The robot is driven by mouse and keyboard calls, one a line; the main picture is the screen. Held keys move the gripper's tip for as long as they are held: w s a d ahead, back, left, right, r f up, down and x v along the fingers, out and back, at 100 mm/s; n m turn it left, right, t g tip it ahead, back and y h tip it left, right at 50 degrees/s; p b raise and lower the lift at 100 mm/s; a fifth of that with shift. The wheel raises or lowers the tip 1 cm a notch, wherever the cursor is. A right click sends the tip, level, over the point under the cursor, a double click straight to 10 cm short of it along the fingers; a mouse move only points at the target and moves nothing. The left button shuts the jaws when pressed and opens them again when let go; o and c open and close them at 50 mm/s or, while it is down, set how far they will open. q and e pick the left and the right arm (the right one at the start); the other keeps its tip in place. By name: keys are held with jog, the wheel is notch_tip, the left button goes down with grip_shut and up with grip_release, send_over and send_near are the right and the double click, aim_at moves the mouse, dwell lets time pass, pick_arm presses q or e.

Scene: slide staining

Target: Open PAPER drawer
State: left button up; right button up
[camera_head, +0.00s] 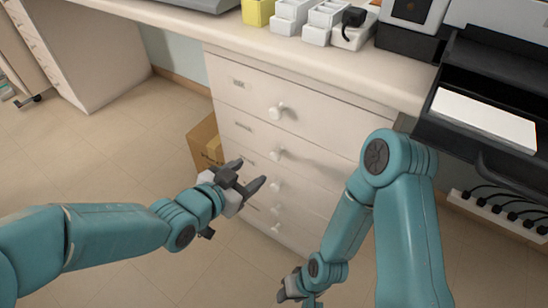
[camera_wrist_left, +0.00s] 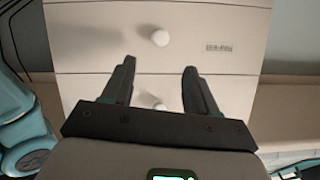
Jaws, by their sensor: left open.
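A white drawer unit (camera_head: 315,120) stands under the counter, with several drawers stacked, each with a round white knob. All drawers look shut. Small labels sit left of the knobs in the head view; I cannot read which says PAPER. My left gripper (camera_head: 251,174) is open and empty in front of the middle drawers. In the left wrist view, its fingers (camera_wrist_left: 160,67) point at the drawer fronts. One knob (camera_wrist_left: 159,106) shows between the fingers, another knob (camera_wrist_left: 160,38) beyond the tips, beside a blurred label (camera_wrist_left: 219,48). My right gripper (camera_head: 290,286) hangs low at the bottom; its jaws are unclear.
A cardboard box (camera_head: 206,142) stands on the floor left of the drawer unit. The counter (camera_head: 330,58) above holds white containers, a yellow one and a printer-like machine. A black tray with white paper (camera_head: 485,117) is at right, above a power strip (camera_head: 500,217).

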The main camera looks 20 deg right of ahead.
aim_at(274, 158)
pick_arm(q)
jog(key=b+x, duration=0.2)
jog(key=x, duration=0.8)
jog(key=shift+d+f, duration=0.15)
jog(key=shift+f, duration=0.1)
jog(key=shift+w+d+f, duration=0.1)
jog(key=shift+w+d, duration=0.3)
grip_shut()
